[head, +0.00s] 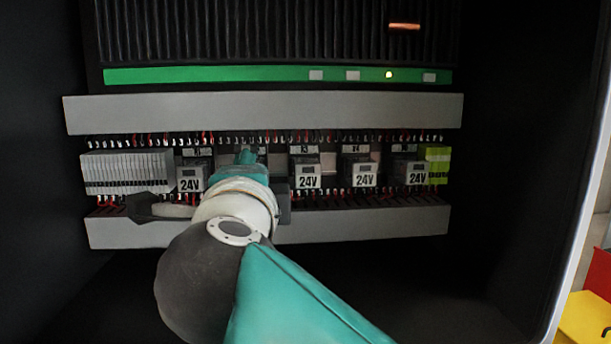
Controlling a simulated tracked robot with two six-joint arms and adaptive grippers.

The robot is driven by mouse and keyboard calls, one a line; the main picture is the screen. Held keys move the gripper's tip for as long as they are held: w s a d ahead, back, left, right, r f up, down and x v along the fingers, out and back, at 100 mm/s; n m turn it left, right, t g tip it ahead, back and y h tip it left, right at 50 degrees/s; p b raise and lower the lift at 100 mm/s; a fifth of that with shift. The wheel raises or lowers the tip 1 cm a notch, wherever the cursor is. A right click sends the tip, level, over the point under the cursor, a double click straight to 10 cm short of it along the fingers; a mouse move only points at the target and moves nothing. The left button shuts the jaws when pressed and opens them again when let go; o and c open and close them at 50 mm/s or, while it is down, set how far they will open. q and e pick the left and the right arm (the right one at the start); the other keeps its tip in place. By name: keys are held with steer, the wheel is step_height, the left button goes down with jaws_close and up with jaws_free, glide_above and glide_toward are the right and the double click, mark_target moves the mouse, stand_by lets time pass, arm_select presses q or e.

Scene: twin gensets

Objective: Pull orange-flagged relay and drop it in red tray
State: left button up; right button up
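Several grey relays marked 24V sit in a row in the cabinet, among them one at the left (190,178), one right of my arm (307,176), and one at the far right (416,174). No orange flag shows on the visible relays. My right arm comes in from the lower right, and its wrist covers a stretch of the row between the left relay and the others. My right gripper (246,158) is at that stretch, mostly hidden behind the wrist; its grip cannot be seen. A red thing (600,275), possibly the tray, is cut off at the right edge. My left gripper is not in view.
Grey wire ducts run above (262,112) and below (370,224) the row. A terminal block (125,172) is at left, a yellow-green block (437,165) at right. A copper-coloured bar (404,26) is on the black fins. A yellow thing (588,318) is outside the cabinet wall.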

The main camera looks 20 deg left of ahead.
jaws_close()
stand_by(0.4)
steer(key=shift+s+d, duration=0.15)
steer(key=shift+s, duration=0.25)
steer(key=shift+d, duration=0.1)
steer(key=shift+s+d+b, duration=0.25)
steer(key=shift+s+b, duration=0.05)
steer(key=shift+s, duration=0.3)
steer(key=b+v, duration=0.1)
steer(key=v, duration=0.4)
